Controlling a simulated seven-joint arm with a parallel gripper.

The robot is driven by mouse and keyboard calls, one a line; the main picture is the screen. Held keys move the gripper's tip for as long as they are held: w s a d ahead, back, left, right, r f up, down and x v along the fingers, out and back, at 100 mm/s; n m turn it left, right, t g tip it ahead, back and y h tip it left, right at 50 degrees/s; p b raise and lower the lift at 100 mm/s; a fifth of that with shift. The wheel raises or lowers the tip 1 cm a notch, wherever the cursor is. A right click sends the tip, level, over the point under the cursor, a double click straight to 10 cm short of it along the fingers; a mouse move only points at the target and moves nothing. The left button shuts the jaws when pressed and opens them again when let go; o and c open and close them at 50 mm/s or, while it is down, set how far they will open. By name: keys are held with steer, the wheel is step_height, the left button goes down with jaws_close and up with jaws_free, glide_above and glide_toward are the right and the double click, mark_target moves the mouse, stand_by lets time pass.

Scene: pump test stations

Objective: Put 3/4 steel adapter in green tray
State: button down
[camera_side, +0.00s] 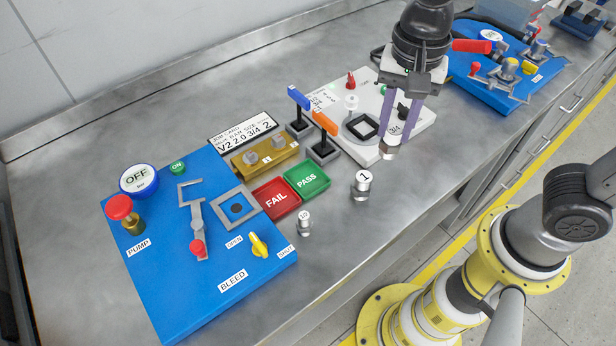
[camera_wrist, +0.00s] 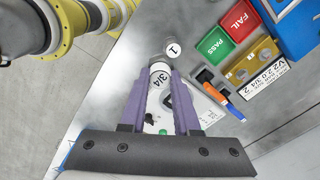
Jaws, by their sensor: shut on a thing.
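My gripper (camera_side: 396,132) is shut on the 3/4 steel adapter (camera_side: 389,150), a short silver cylinder with a white top marked 3/4. It hangs below the purple fingers, near the front edge of the white station (camera_side: 425,118). In the wrist view the adapter (camera_wrist: 160,68) is between the fingertips (camera_wrist: 162,80), its label partly showing. The green tray (camera_side: 320,188), marked PASS, lies on the bench to the left of my gripper in the side view. It also shows in the wrist view (camera_wrist: 222,55), at upper right. No object shows in it.
A steel adapter marked 1 (camera_side: 362,188) and a smaller one (camera_side: 304,224) stand on the bench near the trays. The red FAIL tray (camera_side: 276,207) adjoins the green one. Blue (camera_side: 299,97) and orange (camera_side: 326,123) handles stand up behind. A blue pump station (camera_side: 165,265) is at left.

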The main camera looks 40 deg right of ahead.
steer(key=shift+s+a+f, duration=0.15)
steer(key=shift+a, duration=0.35)
steer(key=shift+a+f+n, duration=0.15)
steer(key=shift+a+n, duration=0.15)
steer(key=shift+w+a+f, duration=1.1)
steer(key=shift+w+f, duration=0.9)
steer(key=shift+f, duration=0.1)
steer(key=shift+w+a+f, duration=1.15)
steer(key=shift+w+f, duration=0.8)
steer(key=shift+f, duration=0.2)
steer(key=shift+w+a+f, duration=1.1)
steer(key=shift+w+f, duration=0.9)
steer(key=shift+f, duration=0.1)
steer(key=shift+f, duration=0.15)
steer(key=c, duration=0.6)
jaws_free()
steer(key=shift+c, duration=0.2)
